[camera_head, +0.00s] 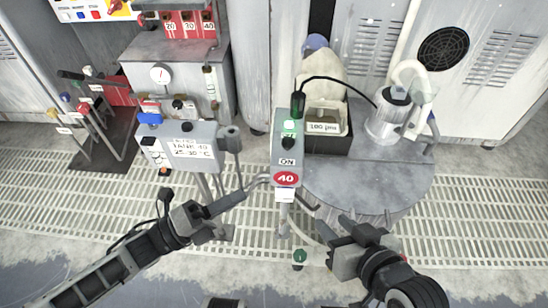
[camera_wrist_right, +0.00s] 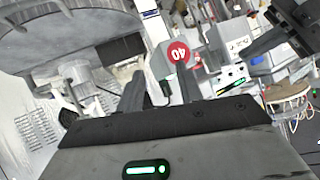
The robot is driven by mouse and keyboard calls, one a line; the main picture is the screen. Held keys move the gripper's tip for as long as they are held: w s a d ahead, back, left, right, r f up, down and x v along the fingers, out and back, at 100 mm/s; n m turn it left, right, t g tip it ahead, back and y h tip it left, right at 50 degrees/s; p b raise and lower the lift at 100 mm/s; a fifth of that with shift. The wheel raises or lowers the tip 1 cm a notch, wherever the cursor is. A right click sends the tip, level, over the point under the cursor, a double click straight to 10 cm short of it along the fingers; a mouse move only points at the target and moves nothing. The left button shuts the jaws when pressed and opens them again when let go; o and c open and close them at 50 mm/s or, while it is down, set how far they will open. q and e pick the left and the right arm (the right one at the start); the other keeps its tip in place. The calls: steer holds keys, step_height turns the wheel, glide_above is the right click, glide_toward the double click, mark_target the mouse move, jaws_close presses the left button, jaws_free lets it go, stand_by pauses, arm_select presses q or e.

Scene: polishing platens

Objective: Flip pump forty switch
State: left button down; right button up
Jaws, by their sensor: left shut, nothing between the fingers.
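The pump forty switch box (camera_head: 284,170) is a grey upright panel on a post in the middle of the head view. It has a black knob (camera_head: 288,143), a lit green lamp (camera_head: 289,127), an ON label and a red 40 disc (camera_head: 286,179). The disc also shows upside down in the right wrist view (camera_wrist_right: 179,52). My left gripper (camera_head: 243,195) is shut and empty, just left of the box's lower end. My right gripper (camera_head: 312,215) is open, below and right of the box. Its two fingers stand apart in the right wrist view (camera_wrist_right: 158,92), with nothing seen held.
A grey tank 40 control box (camera_head: 190,150) stands left of the switch. A round grey drum (camera_head: 370,190) with a metal pump (camera_head: 388,120) stands to the right. A black cable (camera_head: 335,79) arches over a bin. Grating covers the floor.

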mark_target(288, 145)
arm_select(q)
steer(key=x, duration=0.3)
steer(key=w+a+x, duration=0.1)
steer(key=x, duration=0.3)
steer(key=w+b+x, duration=0.1)
steer(key=x, duration=0.2)
steer(key=shift+r, duration=0.3)
steer(key=shift+w+d+r, duration=0.1)
steer(key=shift+w+r, duration=0.1)
steer(key=shift+w, duration=0.3)
